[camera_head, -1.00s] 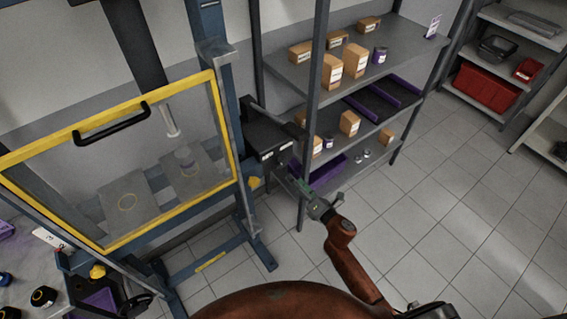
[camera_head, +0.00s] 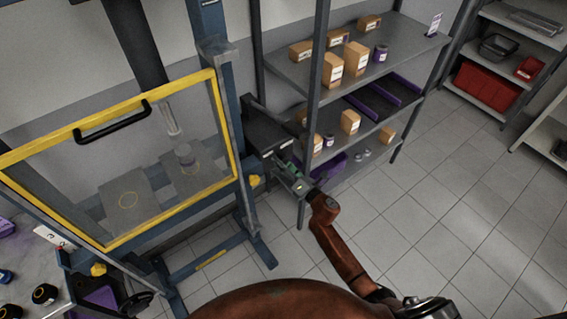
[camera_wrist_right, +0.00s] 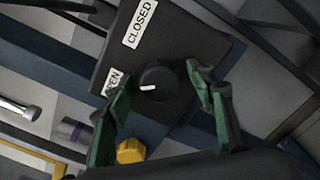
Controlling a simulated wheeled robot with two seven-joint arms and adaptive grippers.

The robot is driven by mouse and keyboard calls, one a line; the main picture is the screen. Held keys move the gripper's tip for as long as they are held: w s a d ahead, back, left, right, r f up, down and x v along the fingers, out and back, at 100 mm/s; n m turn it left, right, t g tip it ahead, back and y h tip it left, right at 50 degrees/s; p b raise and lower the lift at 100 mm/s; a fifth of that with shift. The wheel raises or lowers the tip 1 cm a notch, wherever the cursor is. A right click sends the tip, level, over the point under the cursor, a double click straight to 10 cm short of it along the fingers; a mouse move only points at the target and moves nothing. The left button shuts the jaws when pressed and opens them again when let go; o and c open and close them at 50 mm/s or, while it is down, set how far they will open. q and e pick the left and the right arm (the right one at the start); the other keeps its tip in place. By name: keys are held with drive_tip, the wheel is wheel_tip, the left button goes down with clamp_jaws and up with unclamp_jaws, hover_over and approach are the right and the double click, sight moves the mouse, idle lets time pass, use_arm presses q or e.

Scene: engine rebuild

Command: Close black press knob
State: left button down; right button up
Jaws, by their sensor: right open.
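The black press knob (camera_wrist_right: 158,84) is a round dial on a black control box (camera_wrist_right: 185,45). Its white mark points left, towards the label reading "…EN" (camera_wrist_right: 114,82); the "CLOSED" label (camera_wrist_right: 139,24) is above. The box also shows in the head view (camera_head: 266,130), on the right side of the blue press frame (camera_head: 236,130). My right gripper (camera_wrist_right: 161,76) is open, with one green finger on each side of the knob. I cannot tell whether they touch it. In the head view the right gripper (camera_head: 283,165) is at the box's lower front. My left gripper is not in view.
The press has a yellow-framed clear guard (camera_head: 120,165) with a black handle (camera_head: 112,122). A yellow knob (camera_wrist_right: 130,150) sits below the box. A grey shelf (camera_head: 290,75) with cartons stands close behind on the right. The tiled floor (camera_head: 440,200) is clear.

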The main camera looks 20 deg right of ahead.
drive_tip(key=shift+c, duration=0.4)
drive_tip(key=c, duration=1.1)
drive_tip(key=shift+m, duration=0.3)
drive_tip(key=m+p, duration=0.1)
drive_tip(key=m, duration=0.1)
drive_tip(key=shift+m, duration=0.4)
drive_tip(key=m+p, duration=0.1)
drive_tip(key=m, duration=0.2)
drive_tip(key=shift+r+m, duration=0.1)
drive_tip(key=shift+m, duration=0.2)
drive_tip(key=m+p, duration=0.2)
drive_tip(key=m, duration=0.2)
drive_tip(key=shift+m+p, duration=0.5)
drive_tip(key=shift+m, duration=0.9)
